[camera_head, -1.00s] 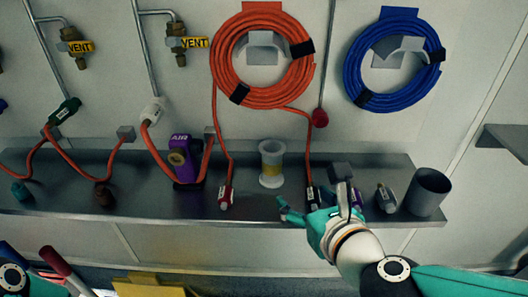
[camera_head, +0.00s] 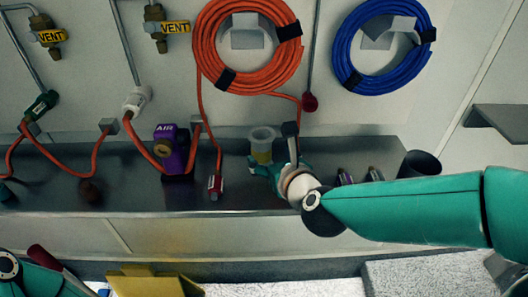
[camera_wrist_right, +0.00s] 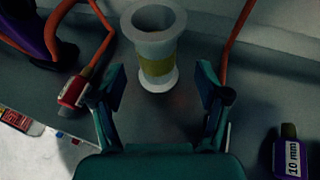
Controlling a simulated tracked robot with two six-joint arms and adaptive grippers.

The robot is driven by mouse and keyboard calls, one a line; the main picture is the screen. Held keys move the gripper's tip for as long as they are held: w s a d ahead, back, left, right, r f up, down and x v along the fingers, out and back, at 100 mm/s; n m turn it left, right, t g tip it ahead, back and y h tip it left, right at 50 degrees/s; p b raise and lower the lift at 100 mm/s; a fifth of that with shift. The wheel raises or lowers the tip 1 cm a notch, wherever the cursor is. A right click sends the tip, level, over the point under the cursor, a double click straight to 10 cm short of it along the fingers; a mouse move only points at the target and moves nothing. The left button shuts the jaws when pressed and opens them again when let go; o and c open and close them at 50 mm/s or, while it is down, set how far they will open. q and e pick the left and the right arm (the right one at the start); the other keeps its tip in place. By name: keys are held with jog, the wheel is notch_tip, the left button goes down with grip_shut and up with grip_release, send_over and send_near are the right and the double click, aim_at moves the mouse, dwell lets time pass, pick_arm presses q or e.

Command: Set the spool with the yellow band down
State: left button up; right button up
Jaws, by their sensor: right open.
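The pale spool with the yellow band (camera_head: 262,136) stands upright on the grey shelf (camera_head: 130,200), below the orange hose coil. In the right wrist view the spool (camera_wrist_right: 155,48) stands just beyond my fingertips, its hollow top and yellow band in plain sight. My right gripper (camera_head: 268,168) is at the near side of the spool, low over the shelf. In the right wrist view the right gripper (camera_wrist_right: 160,88) is open and empty, its fingers apart on either side of the line to the spool. My left gripper does not show.
A purple AIR block (camera_head: 172,150) and a red-tipped hose end (camera_head: 215,186) are left of the spool. A bottle labelled 10 mm (camera_wrist_right: 291,155) is at right in the wrist view. A dark cup (camera_head: 421,163) stands at the shelf's right end.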

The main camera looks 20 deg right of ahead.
aim_at(265, 151)
jog(key=shift+a+r+p+x, duration=0.1)
jog(key=shift+p+x, duration=0.1)
jog(key=shift+x, duration=0.75)
jog(key=shift+a+r+p+x, duration=0.1)
jog(key=shift+p+x, duration=0.05)
jog(key=shift+x, duration=0.75)
jog(key=shift+r+p+x, duration=0.15)
jog(key=shift+p+x, duration=0.05)
jog(key=shift+x, duration=0.75)
jog(key=shift+w, duration=0.1)
grip_shut()
jog(key=shift+r, duration=0.1)
